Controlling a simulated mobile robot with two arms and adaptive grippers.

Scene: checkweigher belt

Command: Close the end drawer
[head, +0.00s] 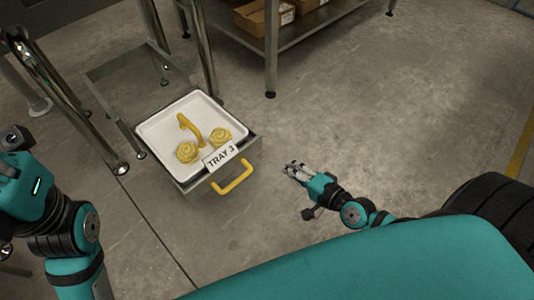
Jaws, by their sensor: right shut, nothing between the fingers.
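The end drawer (184,184) stands pulled out of its metal frame, with a white tray (150,127) in it. Its front carries a label reading "TRAY 3" (220,156) and a yellow handle (234,180). Yellow items, two of them round, lie in the tray. My right gripper (290,167) is shut and empty, to the right of the handle and apart from it. My left arm shows at the left edge, but its fingers are not visible.
Metal frame legs (204,50) stand behind the drawer. A shelf with cardboard boxes (262,17) is at the top. The concrete floor (400,110) to the right of the drawer is clear.

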